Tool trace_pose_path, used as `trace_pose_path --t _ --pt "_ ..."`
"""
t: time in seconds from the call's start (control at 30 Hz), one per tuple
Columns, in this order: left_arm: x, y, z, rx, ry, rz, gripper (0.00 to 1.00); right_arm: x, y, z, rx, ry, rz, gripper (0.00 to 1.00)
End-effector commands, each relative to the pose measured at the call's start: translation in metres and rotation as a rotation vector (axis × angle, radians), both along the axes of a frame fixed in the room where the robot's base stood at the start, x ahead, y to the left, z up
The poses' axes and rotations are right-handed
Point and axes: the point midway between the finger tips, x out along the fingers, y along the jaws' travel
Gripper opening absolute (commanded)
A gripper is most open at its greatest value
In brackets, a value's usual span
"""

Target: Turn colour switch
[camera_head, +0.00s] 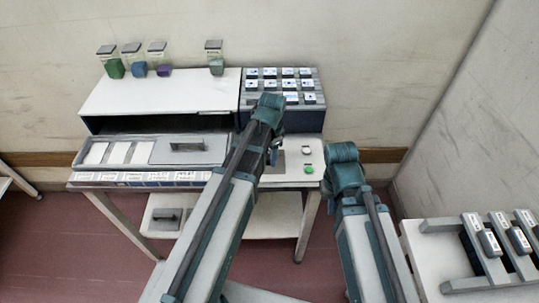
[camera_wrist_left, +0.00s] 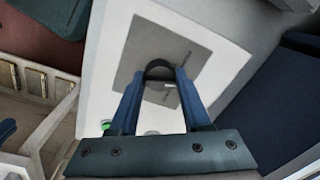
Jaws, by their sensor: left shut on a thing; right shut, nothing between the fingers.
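The colour switch (camera_wrist_left: 160,68) is a dark rounded knob on a square grey plate (camera_wrist_left: 130,75), set on a white panel. My left gripper (camera_wrist_left: 160,80) is shut on it, with one blue finger on each side. In the head view my left gripper (camera_head: 273,157) reaches down to the white panel (camera_head: 296,176), and my arm hides the knob there. The knob's pointing and any markings are too small to read. My right gripper (camera_head: 328,188) is right of the panel, shut and empty, its fingers mostly hidden by its own wrist.
A green button (camera_head: 309,169) and a white button (camera_head: 306,150) sit on the panel right of my left gripper. A dark block with several labelled tiles (camera_head: 280,84) stands behind. A white-topped machine (camera_head: 160,95) is at left, and a rack (camera_head: 465,225) stands at right.

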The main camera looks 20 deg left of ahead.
Motion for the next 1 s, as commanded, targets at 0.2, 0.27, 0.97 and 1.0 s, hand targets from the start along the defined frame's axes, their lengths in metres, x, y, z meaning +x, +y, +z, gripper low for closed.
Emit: trace_pose_path --t 0.2,0.27,0.97,1.0 --pt "-0.0009 -0.0015 -0.0004 -0.001 0.003 0.192 0.00 0.0000 0.0000 -0.0004 0.000 0.000 0.000 0.00" --pt "-0.0008 -0.0015 -0.0004 -0.001 0.003 0.242 0.00 0.0000 0.0000 -0.0004 0.000 0.000 0.000 0.00" --pt "-0.0007 -0.0020 -0.0005 -0.001 0.003 0.568 0.00 0.0000 0.0000 -0.0004 0.000 0.000 0.000 0.00" --pt "-0.0007 -0.0020 -0.0005 -0.001 0.003 0.572 0.00 0.0000 0.0000 -0.0004 0.000 0.000 0.000 0.00"
